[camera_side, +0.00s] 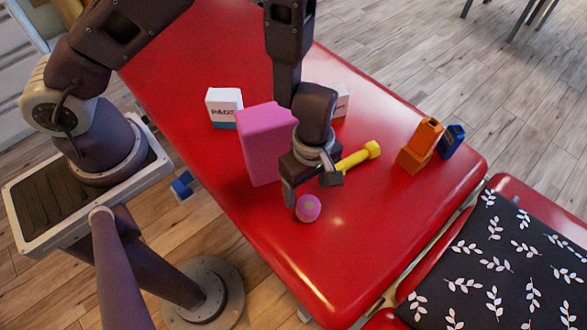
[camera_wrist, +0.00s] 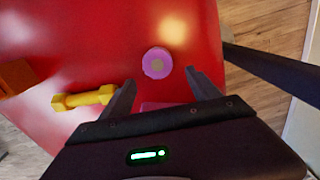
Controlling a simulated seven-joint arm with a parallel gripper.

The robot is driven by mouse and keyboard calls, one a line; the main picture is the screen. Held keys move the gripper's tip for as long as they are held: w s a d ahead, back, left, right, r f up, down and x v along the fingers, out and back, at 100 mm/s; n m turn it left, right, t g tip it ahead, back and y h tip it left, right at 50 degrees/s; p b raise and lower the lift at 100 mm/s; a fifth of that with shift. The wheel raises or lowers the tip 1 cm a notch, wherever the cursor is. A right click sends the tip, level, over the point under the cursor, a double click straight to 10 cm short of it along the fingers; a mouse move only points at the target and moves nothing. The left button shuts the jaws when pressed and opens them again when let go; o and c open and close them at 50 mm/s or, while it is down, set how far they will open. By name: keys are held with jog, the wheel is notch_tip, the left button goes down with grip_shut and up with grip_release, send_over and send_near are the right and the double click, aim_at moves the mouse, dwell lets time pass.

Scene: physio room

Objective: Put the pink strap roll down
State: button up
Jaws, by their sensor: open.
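The pink strap roll (camera_side: 307,208) rests on the red padded table (camera_side: 270,235) near its front edge. In the wrist view the roll (camera_wrist: 157,63) shows as a pink disc with a tan centre, just beyond the fingertips. My gripper (camera_side: 311,190) is open and empty, its fingers pointing down close to the roll. In the wrist view the open fingers (camera_wrist: 159,80) have a gap between them, and the roll is not clasped. From these views I cannot tell the exact height of the fingertips above the table.
A tall pink block (camera_side: 260,145) stands left of my gripper. A yellow dumbbell (camera_side: 359,157) lies close on its right. A white box (camera_side: 224,107) marked PADS and another white box (camera_side: 343,102) stand behind. Orange (camera_side: 420,146) and blue (camera_side: 452,142) items stand at right.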

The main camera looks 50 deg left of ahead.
notch_tip(320, 180, up, 23)
jog(key=w+a+m+t+h, duration=0.2)
jog(key=m+t+h, duration=0.1)
jog(key=m, duration=0.5)
jog(key=s+a+r+m+t, duration=0.1)
jog(key=s+a+r+m, duration=0.4)
jog(key=r, duration=0.3)
jog(key=shift+s+a, duration=0.5)
jog(key=shift+s, duration=0.2)
jog(key=shift+o, duration=0.4)
jog(key=s+a+r+m+t+y, duration=0.2)
jog(key=s+a+m+y, duration=0.1)
jog(key=s+a, duration=0.4)
jog(key=shift+s+r+m, duration=0.25)
jog(key=shift+s+m, duration=0.15)
